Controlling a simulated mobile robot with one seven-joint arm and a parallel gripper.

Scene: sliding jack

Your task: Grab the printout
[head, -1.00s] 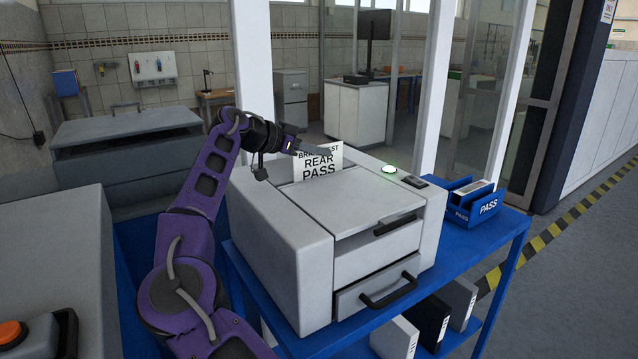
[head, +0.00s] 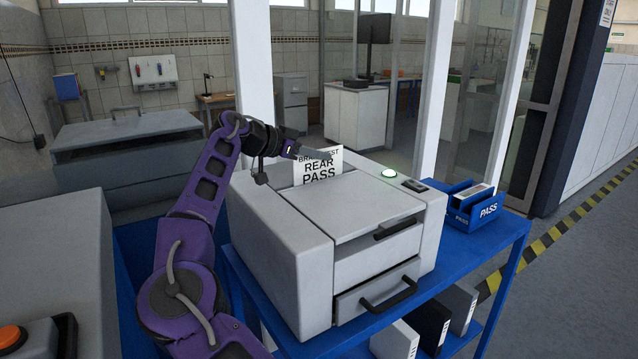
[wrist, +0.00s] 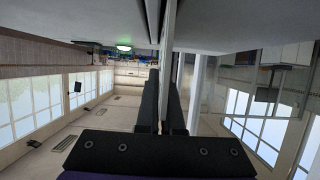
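The gripper looks shut on the sheet. The sheet's lower end is hidden in the printer.
A green light (head: 388,173) glows on the printer's right side. A blue tray marked PASS (head: 487,210) stands right of the printer on the blue cart (head: 490,262). A grey cabinet with an orange button (head: 12,336) is at the lower left. Binders stand on the lower shelf.

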